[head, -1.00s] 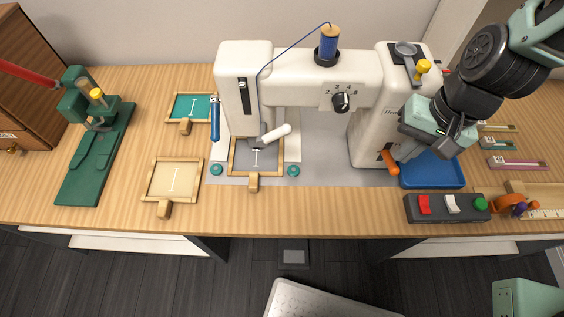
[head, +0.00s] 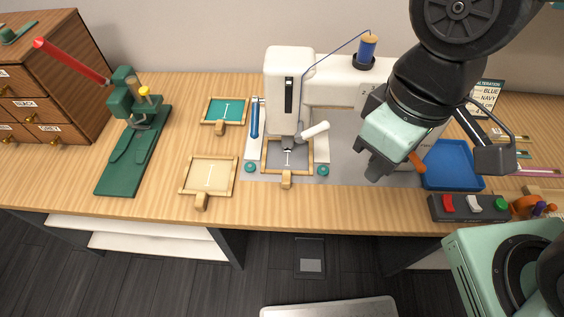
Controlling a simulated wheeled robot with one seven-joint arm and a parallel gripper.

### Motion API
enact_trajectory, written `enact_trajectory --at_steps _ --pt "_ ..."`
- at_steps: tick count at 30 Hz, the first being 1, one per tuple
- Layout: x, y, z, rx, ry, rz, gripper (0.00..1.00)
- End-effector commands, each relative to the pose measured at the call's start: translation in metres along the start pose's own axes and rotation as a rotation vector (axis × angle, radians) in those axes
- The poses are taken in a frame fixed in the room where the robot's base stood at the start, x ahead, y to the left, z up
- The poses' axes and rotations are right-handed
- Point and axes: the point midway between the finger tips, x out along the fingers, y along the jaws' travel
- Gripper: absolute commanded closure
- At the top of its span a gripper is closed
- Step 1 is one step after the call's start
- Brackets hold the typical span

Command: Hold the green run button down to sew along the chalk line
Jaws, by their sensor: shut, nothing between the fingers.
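The green run button (head: 501,203) is at the right end of a dark control box (head: 439,207) at the table's front right, beside a white and a red switch. The white sewing machine (head: 288,85) stands at the back middle. A framed grey cloth (head: 297,157) with a white chalk line lies under its needle area. My gripper (head: 373,172) is shut and empty, in front of the machine's right part. It hangs left of the control box, apart from the button. My arm hides much of the machine's right side.
A blue tray (head: 449,168) lies behind the control box. An orange lever (head: 417,163) shows beside my gripper. Framed teal (head: 226,110) and cream (head: 210,176) cloths lie left of the machine. A green press (head: 138,150) stands further left.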

Motion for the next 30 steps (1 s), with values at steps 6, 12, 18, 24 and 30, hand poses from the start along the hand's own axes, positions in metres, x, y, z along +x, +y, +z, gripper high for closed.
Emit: enact_trajectory --at_steps 6,12,18,24,30 --pt "-0.012 -0.001 -0.001 0.002 0.001 -0.001 1.0" --pt "-0.042 -0.002 -0.002 0.002 0.001 -0.001 1.0" --pt "-0.071 -0.003 -0.003 0.002 0.001 -0.001 1.0" --pt "-0.098 -0.004 -0.004 0.002 0.001 -0.001 1.0" --pt "-0.101 -0.004 -0.004 0.002 0.001 -0.001 1.0"
